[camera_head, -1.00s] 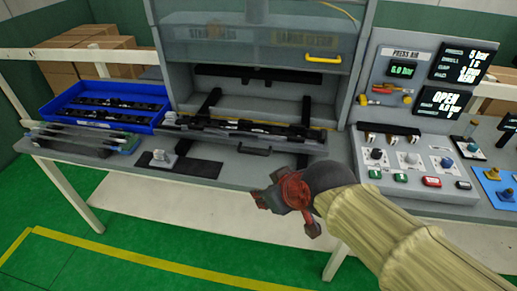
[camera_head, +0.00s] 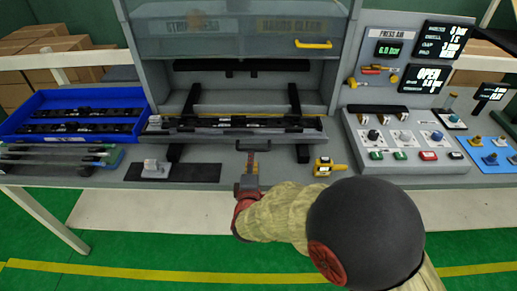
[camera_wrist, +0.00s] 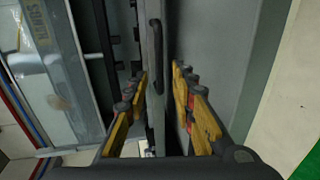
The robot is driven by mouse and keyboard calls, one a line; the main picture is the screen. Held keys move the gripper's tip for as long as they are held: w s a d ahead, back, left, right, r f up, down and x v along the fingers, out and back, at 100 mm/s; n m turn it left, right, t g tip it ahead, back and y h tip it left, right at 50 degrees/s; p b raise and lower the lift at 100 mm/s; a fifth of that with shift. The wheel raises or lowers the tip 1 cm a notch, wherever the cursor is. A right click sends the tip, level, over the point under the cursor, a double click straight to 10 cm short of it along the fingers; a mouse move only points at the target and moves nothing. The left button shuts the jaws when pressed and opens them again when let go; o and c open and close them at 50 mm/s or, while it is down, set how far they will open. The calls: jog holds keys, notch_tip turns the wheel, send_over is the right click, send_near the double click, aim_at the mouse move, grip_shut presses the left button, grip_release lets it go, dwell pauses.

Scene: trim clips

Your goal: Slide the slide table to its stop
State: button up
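The slide table (camera_head: 205,135) is a long grey carriage bearing a black trim strip, on dark rails in front of the press opening. A black bar handle (camera_head: 254,147) is on its front edge. My gripper (camera_head: 251,158) is just in front of this handle, pointing at it. In the wrist view, the handle (camera_wrist: 156,45) runs between the two yellow-padded fingers of my open gripper (camera_wrist: 159,72). One finger is on each side, with visible gaps. I cannot tell how deep the handle sits between the fingers.
A blue bin (camera_head: 75,115) with black strips stands at the left. A grey block on a black mat (camera_head: 195,172) lies at the front. A yellow device (camera_head: 323,167) and a button panel (camera_head: 400,165) are at the right. The press door (camera_head: 235,45) is up.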

jog(key=b+x, duration=0.2)
jog(key=x, duration=0.4)
jog(key=shift+w+f, duration=0.2)
jog(key=shift+w, duration=0.15)
jog(key=shift+w+b, duration=0.35)
jog(key=shift+w, duration=0.05)
grip_shut()
dwell(0.3)
